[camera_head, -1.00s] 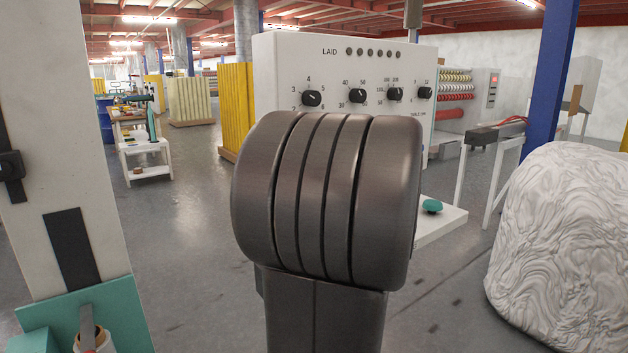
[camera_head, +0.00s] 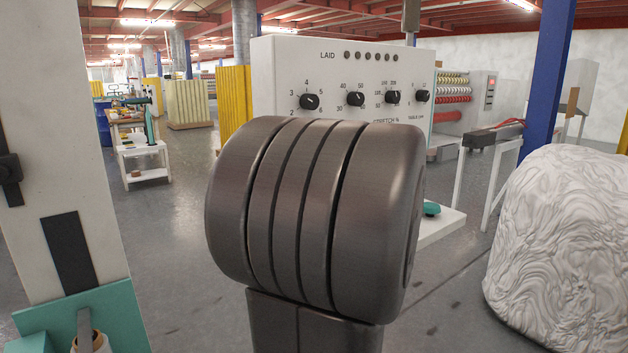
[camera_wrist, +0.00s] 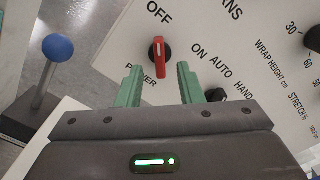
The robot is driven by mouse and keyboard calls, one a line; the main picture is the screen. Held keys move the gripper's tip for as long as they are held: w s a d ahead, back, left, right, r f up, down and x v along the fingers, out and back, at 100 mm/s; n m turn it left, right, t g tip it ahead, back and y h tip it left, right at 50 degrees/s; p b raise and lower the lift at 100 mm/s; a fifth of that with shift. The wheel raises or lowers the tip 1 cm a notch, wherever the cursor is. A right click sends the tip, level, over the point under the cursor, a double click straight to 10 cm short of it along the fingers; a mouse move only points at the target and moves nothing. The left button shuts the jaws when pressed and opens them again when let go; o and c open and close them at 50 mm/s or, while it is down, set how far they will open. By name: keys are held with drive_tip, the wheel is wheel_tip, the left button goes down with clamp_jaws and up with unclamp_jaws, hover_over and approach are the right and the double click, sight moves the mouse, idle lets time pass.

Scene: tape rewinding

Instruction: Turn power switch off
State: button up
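The power switch (camera_wrist: 159,58), a red bar handle on a dark round base, sits on a white control panel (camera_wrist: 120,30) in the wrist view. Its bar lies roughly upright in the picture, with one end towards the word OFF; ON is printed to its right. The depth between fingertips and panel is unclear. In the head view the white panel (camera_head: 280,60) shows, but my arm hides the switch.
A dark selector knob (camera_wrist: 215,95) lies just right of the right finger, beside AUTO and HAND. A blue ball-topped lever (camera_wrist: 58,47) stands at the left. In the head view, a white wrapped bulk (camera_head: 560,240) stands right; open floor lies left.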

drive_tip(key=v, duration=0.9)
drive_tip(key=shift+s+d, duration=0.2)
drive_tip(key=shift+s, duration=0.1)
drive_tip(key=x, duration=1.4)
drive_tip(key=shift+s, duration=0.1)
